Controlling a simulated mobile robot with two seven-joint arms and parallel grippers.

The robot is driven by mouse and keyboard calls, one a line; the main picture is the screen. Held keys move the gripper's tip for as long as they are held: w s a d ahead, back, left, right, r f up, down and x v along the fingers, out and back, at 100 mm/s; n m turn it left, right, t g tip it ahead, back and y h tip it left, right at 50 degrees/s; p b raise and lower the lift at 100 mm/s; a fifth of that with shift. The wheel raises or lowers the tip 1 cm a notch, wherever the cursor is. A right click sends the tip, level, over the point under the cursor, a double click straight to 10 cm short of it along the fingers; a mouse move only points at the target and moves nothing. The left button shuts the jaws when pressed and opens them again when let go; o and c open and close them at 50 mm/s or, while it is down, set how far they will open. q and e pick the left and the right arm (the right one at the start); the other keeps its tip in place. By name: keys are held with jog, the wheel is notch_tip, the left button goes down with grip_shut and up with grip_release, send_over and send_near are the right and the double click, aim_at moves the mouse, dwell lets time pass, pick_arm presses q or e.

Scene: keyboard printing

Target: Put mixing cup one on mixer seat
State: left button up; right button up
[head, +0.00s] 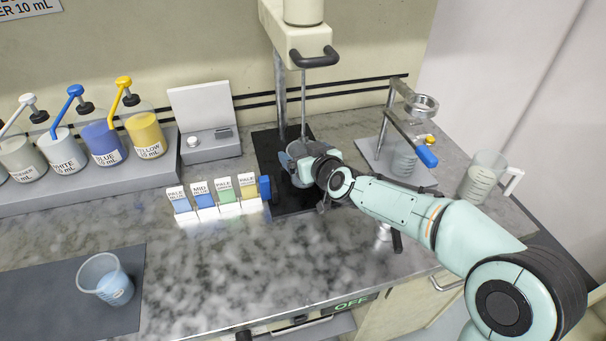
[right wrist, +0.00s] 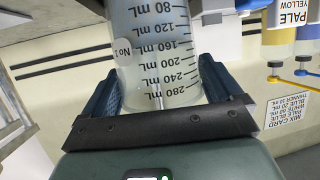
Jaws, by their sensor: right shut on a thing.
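A clear graduated mixing cup (right wrist: 155,52) with a partly visible "No" label is between the fingers of my right gripper (right wrist: 160,84), which is shut on it. In the head view the cup (head: 295,171) is mostly hidden by my right gripper (head: 303,165). It is at the mixer's black base (head: 268,147), below the mixer head (head: 300,44) and by its thin stirring rod (head: 303,98). I cannot tell whether the cup touches the base, and the seat under it is hidden. My left gripper is not in view.
Another clear cup (head: 104,279) stands on a dark mat (head: 45,310) at the front left. Small colour cards (head: 205,200) stand left of the mixer. Pump bottles (head: 105,144) line the back left. A metal stand (head: 392,110) and a handled jug (head: 481,178) are at right.

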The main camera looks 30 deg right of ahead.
notch_tip(320, 180, down, 4)
jog(key=b, duration=0.3)
jog(key=shift+w+r, duration=0.1)
jog(key=shift+r, duration=0.05)
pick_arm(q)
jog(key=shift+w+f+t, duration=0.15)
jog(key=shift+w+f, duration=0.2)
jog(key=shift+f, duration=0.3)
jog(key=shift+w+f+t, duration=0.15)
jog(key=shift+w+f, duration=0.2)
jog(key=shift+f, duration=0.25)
pick_arm(e)
jog(key=shift+f, duration=0.2)
jog(key=o, duration=0.9)
jog(key=shift+c, duration=0.2)
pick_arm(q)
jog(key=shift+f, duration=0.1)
pick_arm(e)
jog(key=shift+r, duration=0.15)
